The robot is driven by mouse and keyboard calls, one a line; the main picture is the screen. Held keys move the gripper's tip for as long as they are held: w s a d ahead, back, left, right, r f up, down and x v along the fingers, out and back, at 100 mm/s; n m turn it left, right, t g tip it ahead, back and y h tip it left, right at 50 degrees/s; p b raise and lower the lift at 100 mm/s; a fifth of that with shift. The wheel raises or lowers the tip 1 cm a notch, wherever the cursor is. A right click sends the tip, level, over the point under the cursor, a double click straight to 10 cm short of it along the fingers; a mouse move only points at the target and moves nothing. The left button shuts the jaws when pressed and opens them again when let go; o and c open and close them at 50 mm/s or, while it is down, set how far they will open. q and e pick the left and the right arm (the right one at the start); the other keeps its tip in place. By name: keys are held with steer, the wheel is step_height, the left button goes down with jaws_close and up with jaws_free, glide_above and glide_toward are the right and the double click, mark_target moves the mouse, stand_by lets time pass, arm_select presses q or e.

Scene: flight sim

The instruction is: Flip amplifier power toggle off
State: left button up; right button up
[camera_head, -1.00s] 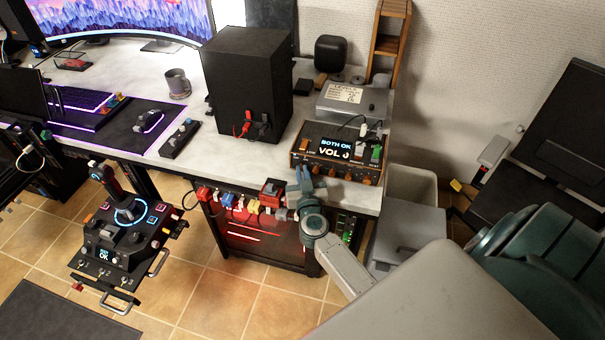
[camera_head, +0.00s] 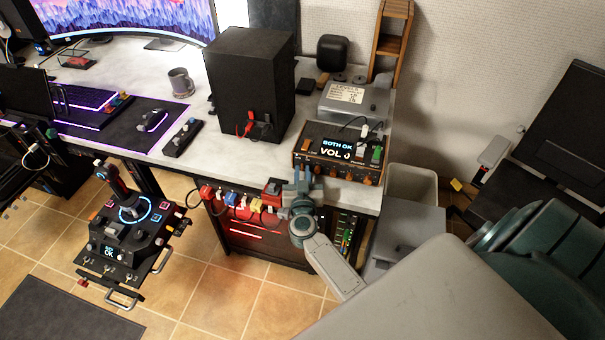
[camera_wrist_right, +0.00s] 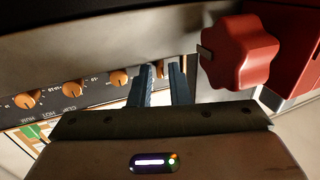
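The amplifier (camera_head: 312,158) is a wood-sided box at the desk's front right corner, with orange knobs and a lit screen reading "BOTH OK VOL 0". My right gripper (camera_head: 302,172) is upright at its front left, by the desk edge. My left gripper is not in view.
A red lobed knob (camera_wrist_right: 240,50) is close to the right of the fingers. Red, yellow and blue fittings (camera_head: 240,206) line the desk front left of my gripper. A black speaker box (camera_head: 246,85) stands left of the amplifier; a grey box (camera_head: 352,100) stands behind it.

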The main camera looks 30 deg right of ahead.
steer(key=v, duration=1.1)
steer(key=shift+b, duration=0.35)
steer(key=shift+d, duration=0.1)
step_height(320, 180, up, 5)
steer(key=w+m+g+y+p, duration=0.1)
steer(key=m+g+y, duration=0.2)
steer(key=m, duration=3.3)
steer(key=p+x, duration=0.1)
steer(key=x, duration=0.4)
steer(key=d+x, duration=0.1)
steer(key=x, duration=0.5)
steer(key=shift+s+r+p, duration=0.15)
steer(key=shift+s+p, duration=0.05)
steer(key=shift+p, duration=0.2)
